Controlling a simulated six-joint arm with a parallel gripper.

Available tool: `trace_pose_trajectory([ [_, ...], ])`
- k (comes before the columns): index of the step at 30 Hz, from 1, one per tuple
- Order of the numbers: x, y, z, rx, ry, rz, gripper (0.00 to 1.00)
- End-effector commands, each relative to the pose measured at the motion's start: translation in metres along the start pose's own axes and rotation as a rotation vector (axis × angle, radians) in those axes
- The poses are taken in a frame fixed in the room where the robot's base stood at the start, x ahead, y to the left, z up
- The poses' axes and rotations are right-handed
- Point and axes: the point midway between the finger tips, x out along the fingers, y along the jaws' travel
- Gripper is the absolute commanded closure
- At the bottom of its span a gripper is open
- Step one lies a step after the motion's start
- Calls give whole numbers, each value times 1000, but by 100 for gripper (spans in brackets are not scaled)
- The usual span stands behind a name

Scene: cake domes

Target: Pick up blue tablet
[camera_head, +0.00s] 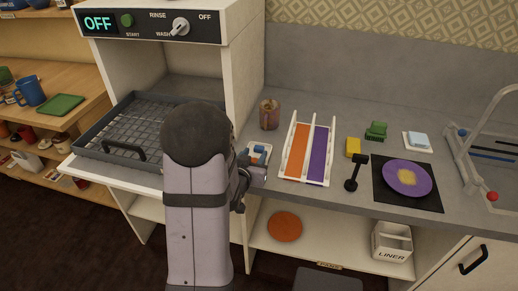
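A small white tray (267,146) sits on the counter just beyond my arm. A small blue piece (258,149), which looks like the blue tablet, lies in it, with a bit of orange beside it. My gripper (256,176) is close to the tray's near side, lower right of my arm's large rounded link. The fingertips are small and partly hidden by the arm, so I cannot tell whether they are open or touching anything. A pale blue block (418,139) lies on a white dish farther right.
The dishwasher (152,27) reads OFF, with its grey rack (95,146) pulled out at left. Beside the tray stand a brown mug (269,114) and a rack with orange and purple panels (305,150). A black-headed brush (355,172), dark mat (430,202) with purple plate (418,185), and sink frame (456,150) occupy the right.

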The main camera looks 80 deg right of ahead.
Motion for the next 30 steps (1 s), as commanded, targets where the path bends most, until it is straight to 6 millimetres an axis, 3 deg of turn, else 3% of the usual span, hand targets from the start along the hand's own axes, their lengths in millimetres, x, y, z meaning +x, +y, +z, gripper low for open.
trace_pose_trajectory([
  [8, 9, 0, -1, 0, 0, 0, 62],
  [21, 50, -1, 0, 0, 0, 0, 62],
  [30, 53, -1, 0, 1, 1, -1, 62],
])
